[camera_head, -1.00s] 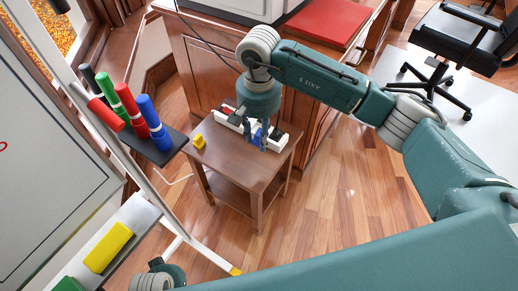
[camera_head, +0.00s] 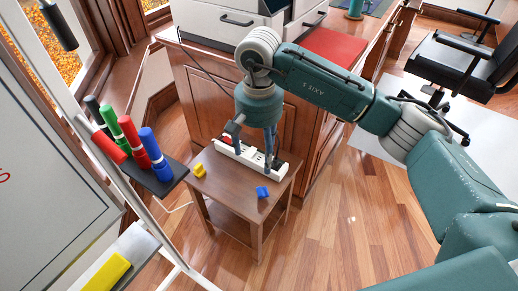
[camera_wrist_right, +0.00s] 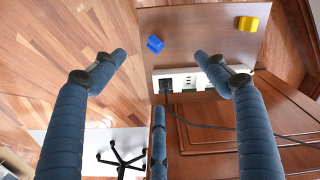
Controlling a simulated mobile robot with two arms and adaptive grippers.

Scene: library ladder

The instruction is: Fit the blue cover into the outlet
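The blue cover (camera_head: 263,192) lies loose on the small brown table, near its front right edge. It also shows in the right wrist view (camera_wrist_right: 155,44), apart from my fingers. The white outlet strip (camera_head: 232,150) lies along the table's back side; its sockets show in the right wrist view (camera_wrist_right: 186,81), with a black plug in one end. My right gripper (camera_head: 256,150) is above the strip. Its fingers (camera_wrist_right: 162,58) are spread wide with nothing between them, and they hide part of the strip. My left gripper is not in view.
A yellow piece (camera_head: 200,170) lies at the table's left edge, and a red piece (camera_head: 227,140) is at the strip's left end. A marker tray (camera_head: 165,180) and whiteboard stand left. A wooden cabinet (camera_head: 280,100) stands behind the table. The table's front middle is clear.

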